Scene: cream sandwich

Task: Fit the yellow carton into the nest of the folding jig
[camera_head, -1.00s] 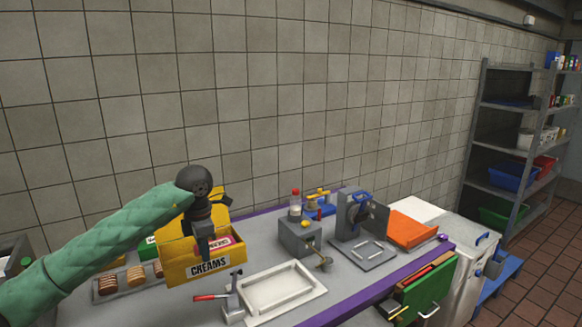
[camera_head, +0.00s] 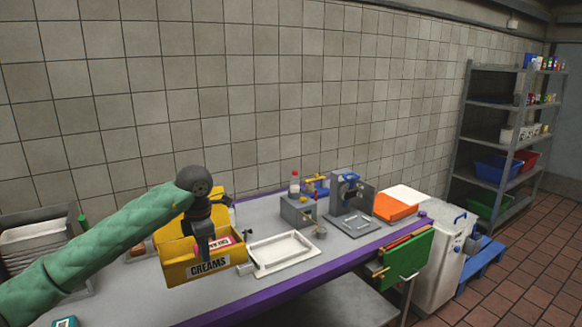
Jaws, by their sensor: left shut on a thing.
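The yellow carton (camera_head: 178,272) has the word CREAMS on its front and its lid raised at the back. A pink and white pack shows inside it. My left gripper (camera_head: 206,255) is at the carton's front wall, shut on the carton; its fingertips are partly hard to make out against it. A grey fixture (camera_head: 376,227), with a flat plate, a rectangular outline on it and an upright back part with blue, stands farther right on the bench; it looks like the folding jig, and its outline is empty. The carton is well apart from it. My right gripper is out of view.
A white rimmed tray (camera_head: 262,270) lies right of the carton on the grey, purple-edged bench (camera_head: 243,302). A grey block (camera_head: 295,211) with a lever and bottle stands behind it. A green panel (camera_head: 412,255) hangs at the bench's end.

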